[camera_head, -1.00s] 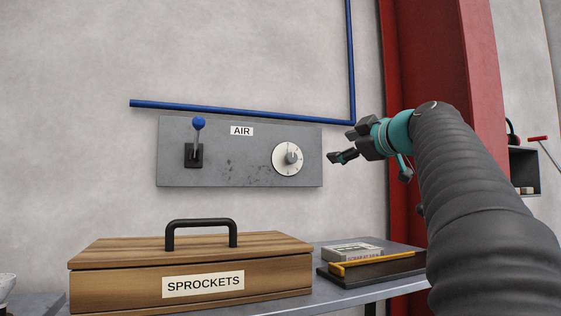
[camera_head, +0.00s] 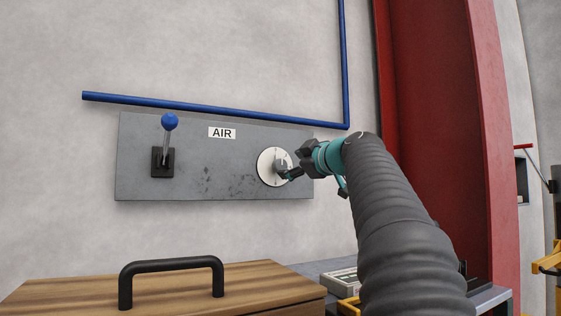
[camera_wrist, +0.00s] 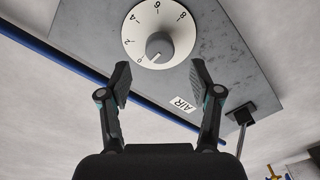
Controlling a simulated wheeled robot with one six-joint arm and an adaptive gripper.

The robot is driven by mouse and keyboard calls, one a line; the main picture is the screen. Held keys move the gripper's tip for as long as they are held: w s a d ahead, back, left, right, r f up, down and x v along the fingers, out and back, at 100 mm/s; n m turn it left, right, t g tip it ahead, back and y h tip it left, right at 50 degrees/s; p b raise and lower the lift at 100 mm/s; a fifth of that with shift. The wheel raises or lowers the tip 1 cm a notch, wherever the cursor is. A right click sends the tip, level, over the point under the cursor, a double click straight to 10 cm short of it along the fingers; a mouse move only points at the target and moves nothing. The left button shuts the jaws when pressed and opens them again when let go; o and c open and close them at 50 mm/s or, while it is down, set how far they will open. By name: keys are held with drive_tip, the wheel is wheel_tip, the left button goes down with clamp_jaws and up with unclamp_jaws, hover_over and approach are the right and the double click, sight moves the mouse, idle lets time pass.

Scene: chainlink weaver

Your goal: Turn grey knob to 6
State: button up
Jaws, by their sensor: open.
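The grey knob (camera_wrist: 158,46) sits at the centre of a white round dial (camera_wrist: 176,22) on the grey AIR panel (camera_head: 225,185). In the wrist view the dial's numbers 0, 2, 4, 6 and 8 show, and the knob points at or near 0. My gripper (camera_wrist: 160,76) is open and empty. Its two fingertips are just short of the dial, one on each side of the knob's line. In the head view the dial (camera_head: 264,166) is partly hidden behind my gripper (camera_head: 289,174), so contact cannot be told there.
A lever with a blue ball (camera_head: 169,121) stands on the panel's left. A blue pipe (camera_head: 215,110) runs above the panel. A wooden box with a black handle (camera_head: 172,264) is below. A red column (camera_head: 435,110) rises at the right.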

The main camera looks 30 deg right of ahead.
sight(282, 165)
drive_tip(key=shift+w+a+p, duration=0.15)
drive_tip(key=shift+w+p, duration=0.35)
drive_tip(key=shift+w, duration=1.05)
drive_tip(key=shift+w+a+p, duration=0.1)
drive_tip(key=shift+w+p, duration=0.35)
drive_tip(key=shift+w, duration=1.1)
drive_tip(key=c, duration=1.1)
